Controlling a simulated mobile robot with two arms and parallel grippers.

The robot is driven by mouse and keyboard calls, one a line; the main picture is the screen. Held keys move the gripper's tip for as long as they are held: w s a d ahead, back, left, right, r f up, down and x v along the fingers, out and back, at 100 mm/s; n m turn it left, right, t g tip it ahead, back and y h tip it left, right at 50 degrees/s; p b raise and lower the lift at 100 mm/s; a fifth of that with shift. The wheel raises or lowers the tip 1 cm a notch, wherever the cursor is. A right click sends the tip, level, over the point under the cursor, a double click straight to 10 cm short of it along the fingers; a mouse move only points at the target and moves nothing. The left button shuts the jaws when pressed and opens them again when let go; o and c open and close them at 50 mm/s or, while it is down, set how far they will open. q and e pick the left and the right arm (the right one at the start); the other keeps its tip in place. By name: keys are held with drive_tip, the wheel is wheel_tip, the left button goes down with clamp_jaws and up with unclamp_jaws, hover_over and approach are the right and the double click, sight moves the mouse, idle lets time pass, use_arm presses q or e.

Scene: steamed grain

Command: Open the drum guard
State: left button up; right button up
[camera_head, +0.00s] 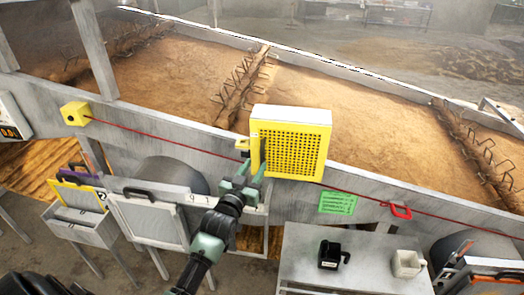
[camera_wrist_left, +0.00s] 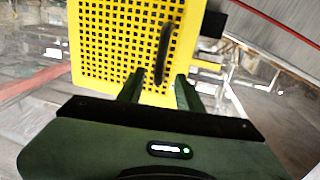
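The drum guard (camera_head: 297,150) is a yellow perforated box with a pale top. It stands on the side wall of the grain bed and looks closed. In the left wrist view the yellow perforated face (camera_wrist_left: 110,40) fills the upper middle, with a dark upright handle (camera_wrist_left: 164,50) on it. My left gripper (camera_head: 246,172) is at the guard's left side, low down. In the wrist view my left gripper (camera_wrist_left: 158,85) has its fingers apart, with the handle's lower end between the tips. I cannot tell whether they touch it. My right gripper is not in view.
A red cord (camera_head: 160,133) runs along the wall from a yellow box (camera_head: 75,113). A green label (camera_head: 337,203) and red handle (camera_head: 401,211) are right of the guard. Bins stand left.

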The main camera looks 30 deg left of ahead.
sight(261, 157)
use_arm(q)
drive_tip(key=w, duration=0.2)
drive_tip(key=w+p, duration=0.1)
drive_tip(key=w, duration=0.4)
drive_tip(key=shift+a+f+p, duration=0.1)
drive_tip(key=shift+a+p, duration=0.25)
drive_tip(key=shift+a, duration=0.05)
clamp_jaws()
idle(1.0)
